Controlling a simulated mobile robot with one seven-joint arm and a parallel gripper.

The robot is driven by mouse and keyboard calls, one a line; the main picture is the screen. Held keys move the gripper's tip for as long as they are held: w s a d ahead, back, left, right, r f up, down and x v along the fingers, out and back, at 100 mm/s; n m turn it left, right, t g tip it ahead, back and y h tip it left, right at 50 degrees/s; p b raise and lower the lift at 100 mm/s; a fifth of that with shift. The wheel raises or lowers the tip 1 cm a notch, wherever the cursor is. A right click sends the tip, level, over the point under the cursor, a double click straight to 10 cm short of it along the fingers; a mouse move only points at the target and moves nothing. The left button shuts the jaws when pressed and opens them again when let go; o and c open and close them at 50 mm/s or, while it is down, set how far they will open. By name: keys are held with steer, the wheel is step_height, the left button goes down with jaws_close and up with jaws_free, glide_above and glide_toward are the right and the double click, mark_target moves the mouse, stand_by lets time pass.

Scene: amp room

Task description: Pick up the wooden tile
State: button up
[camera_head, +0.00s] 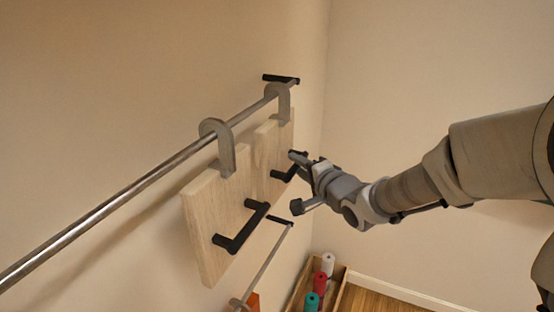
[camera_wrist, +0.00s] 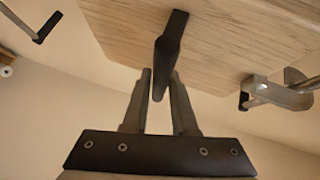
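Two pale wooden tiles hang side by side from hooks on a metal rail, the near tile (camera_head: 212,205) and the far tile (camera_head: 266,158). Each has a black bar handle; the near handle (camera_head: 240,232) is clear of my arm. My gripper (camera_head: 298,170) is at the far tile's handle (camera_head: 279,175). In the wrist view the tile (camera_wrist: 225,40) fills the top, and its black handle (camera_wrist: 170,45) reaches down between the fingertips of my gripper (camera_wrist: 161,75). The fingers stand apart, with a gap on the left; contact on the right is unclear.
Below are a lower thin rail (camera_head: 268,257), an orange item (camera_head: 253,301) and a wooden box (camera_head: 341,290) with colored rolls (camera_head: 320,283). The space right of the tiles is open apart from my arm.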

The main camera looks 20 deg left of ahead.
jaws_close()
steer(key=shift+r, duration=0.1)
stand_by(0.9)
